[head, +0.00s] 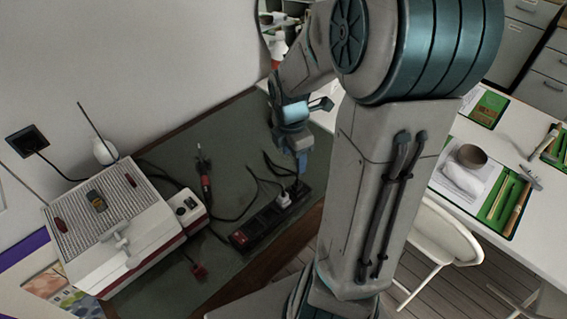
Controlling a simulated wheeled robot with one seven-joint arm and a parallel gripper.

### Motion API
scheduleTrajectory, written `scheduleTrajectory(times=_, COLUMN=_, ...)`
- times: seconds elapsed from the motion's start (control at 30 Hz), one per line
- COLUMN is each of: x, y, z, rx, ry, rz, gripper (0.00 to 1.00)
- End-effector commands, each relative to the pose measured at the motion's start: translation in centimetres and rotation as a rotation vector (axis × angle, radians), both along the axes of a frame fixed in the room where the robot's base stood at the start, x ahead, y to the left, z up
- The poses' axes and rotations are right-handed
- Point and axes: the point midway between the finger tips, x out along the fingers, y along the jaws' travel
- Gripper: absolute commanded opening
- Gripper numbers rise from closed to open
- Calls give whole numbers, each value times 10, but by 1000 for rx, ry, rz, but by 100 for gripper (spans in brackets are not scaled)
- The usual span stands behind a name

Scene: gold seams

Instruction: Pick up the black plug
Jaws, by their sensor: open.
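A black power strip (262,226) lies on the dark green bench top. A white plug (284,199) sits in it, and a small dark plug (298,186) with a black cable is at its far right end. My gripper (301,164) points down just above that dark end, with its jaws open. I cannot tell whether it touches the plug, and the fingers partly hide the space there. Another black plug (27,140) sits in a dark wall socket at the far left, well away from my gripper.
A white and red box-like device (125,220) with a vented top stands at left. A red-handled tool (206,185) and loose black cables lie on the green bench (232,150). A white table (515,160) and chair (445,240) stand at right.

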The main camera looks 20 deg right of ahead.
Motion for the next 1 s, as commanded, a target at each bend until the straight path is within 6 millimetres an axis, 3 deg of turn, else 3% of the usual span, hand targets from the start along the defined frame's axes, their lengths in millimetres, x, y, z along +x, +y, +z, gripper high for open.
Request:
scheduleTrajectory(times=0.1, x=8, y=-11, z=-11, rx=38, ry=9, rz=151, gripper=56)
scheduleTrajectory(times=0.3, x=14, y=-16, z=-22, rx=64, ry=7, rz=273, gripper=56)
scheduleTrajectory(times=0.7, x=14, y=-16, z=-94, rx=65, ry=9, rz=282, gripper=56)
scheduleTrajectory(times=1.0, x=13, y=-18, z=-118, rx=65, ry=8, rz=280, gripper=56)
